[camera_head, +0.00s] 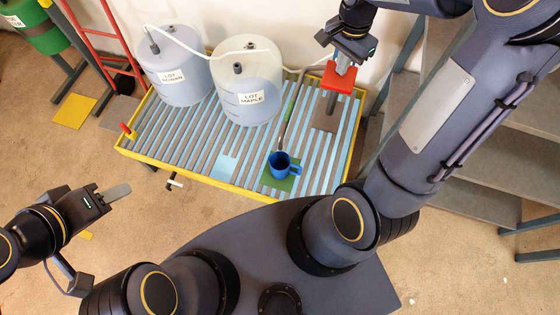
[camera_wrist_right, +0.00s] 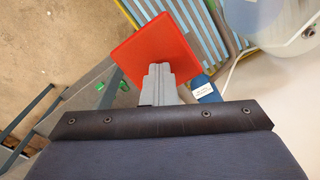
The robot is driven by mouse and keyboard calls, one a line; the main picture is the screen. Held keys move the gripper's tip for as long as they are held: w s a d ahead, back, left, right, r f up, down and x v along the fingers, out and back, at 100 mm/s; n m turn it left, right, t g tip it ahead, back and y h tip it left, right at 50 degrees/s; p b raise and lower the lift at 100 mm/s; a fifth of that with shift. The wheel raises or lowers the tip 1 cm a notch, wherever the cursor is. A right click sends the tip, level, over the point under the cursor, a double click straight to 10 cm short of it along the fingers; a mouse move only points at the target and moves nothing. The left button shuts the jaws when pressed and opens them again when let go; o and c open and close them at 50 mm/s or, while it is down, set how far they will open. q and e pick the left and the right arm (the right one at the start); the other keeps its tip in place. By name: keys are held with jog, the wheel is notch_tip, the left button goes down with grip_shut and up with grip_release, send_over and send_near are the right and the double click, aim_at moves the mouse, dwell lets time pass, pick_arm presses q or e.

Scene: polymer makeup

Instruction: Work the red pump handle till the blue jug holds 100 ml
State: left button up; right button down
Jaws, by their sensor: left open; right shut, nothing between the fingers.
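The red pump handle (camera_head: 342,79) is a flat red plate at the back right of the slatted platform. My right gripper (camera_head: 344,66) is shut with its fingertips right at the top of this plate; I cannot tell whether they touch. In the right wrist view the red plate (camera_wrist_right: 157,50) lies just beyond the grey fingers (camera_wrist_right: 158,80). The blue jug (camera_head: 280,165) stands upright on a green square (camera_head: 279,181) near the platform's front edge, below a grey spout pipe (camera_head: 283,130). Its liquid level cannot be read. My left gripper (camera_head: 115,195) is over the floor at the left, empty and open.
Two translucent drums, labelled LOT MAPLE (camera_head: 247,90) and another lot (camera_head: 175,70), stand on the yellow-edged platform (camera_head: 222,184), with white hoses. Grey steps (camera_head: 470,190) stand at right, a red rack (camera_head: 88,40) at left. Floor at front left is mostly clear.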

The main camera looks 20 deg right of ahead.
notch_tip(320, 180, down, 10)
jog(key=b, duration=0.7)
jog(key=shift+d+f, duration=0.1)
jog(key=shift+f, duration=0.15)
dwell(0.9)
notch_tip(320, 180, up, 15)
jog(key=p, duration=1.2)
jog(key=shift+f, duration=0.15)
